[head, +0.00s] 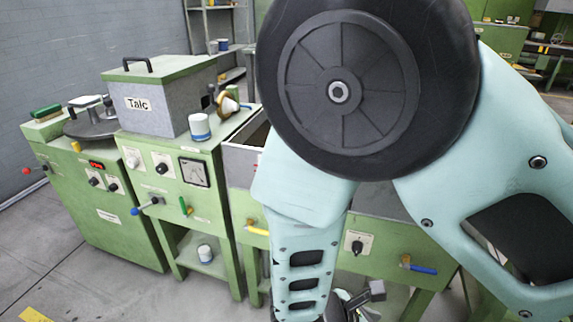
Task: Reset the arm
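My pale teal arm fills the middle and right of the head view, bent at a large round black joint. Its lower link runs down to the bottom edge. Part of what looks like my gripper (358,299), small and dark, shows at the bottom edge beside that link. Its fingers cannot be made out, so whether it is open, shut or holding something does not show. My arm hides much of the green machine behind it.
Green machines stand in a row behind my arm. A grey box marked Talc (160,105) sits on one, with a white-and-blue container (200,127) beside it. Grey floor (90,285) is clear at lower left.

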